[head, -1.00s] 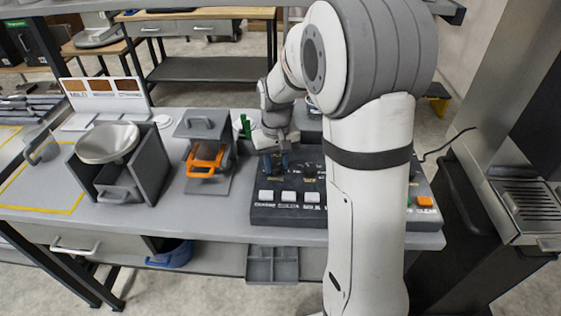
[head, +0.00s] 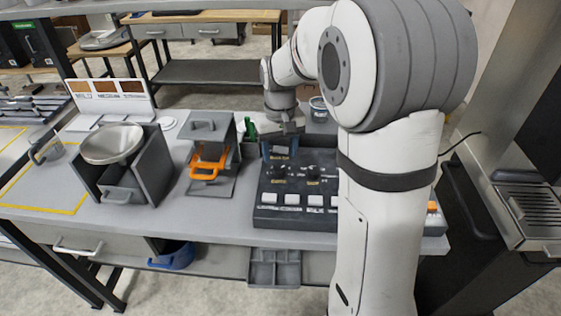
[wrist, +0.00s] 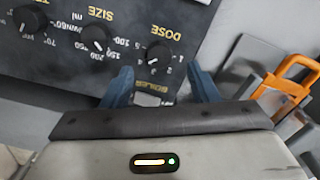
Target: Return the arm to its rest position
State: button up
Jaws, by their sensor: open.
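My gripper (wrist: 162,88) shows in the wrist view with its two blue fingers apart and nothing between them. It is above the dark control panel (wrist: 100,45), near the dose knob (wrist: 159,55). In the head view my gripper (head: 280,150) is over the back left part of the panel (head: 262,218), partly hidden by my arm. The panel carries knobs and a row of pale buttons. My arm's large white links hide the panel's right part.
Left of the panel stand a grey press with an orange handle (head: 208,163), a grey box holding a metal bowl (head: 112,140), and a white sign (head: 110,95). A steel machine (head: 525,200) stands at the right. The front table edge is mostly clear.

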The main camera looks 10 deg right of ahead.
jog(key=shift+r, duration=1.15)
jog(key=shift+s+r, duration=0.1)
jog(key=s+m+t, duration=0.1)
jog(key=s+t, duration=0.1)
jog(key=s, duration=1.9)
jog(key=shift+d+r+t, duration=0.4)
jog(key=shift+d+r, duration=0.05)
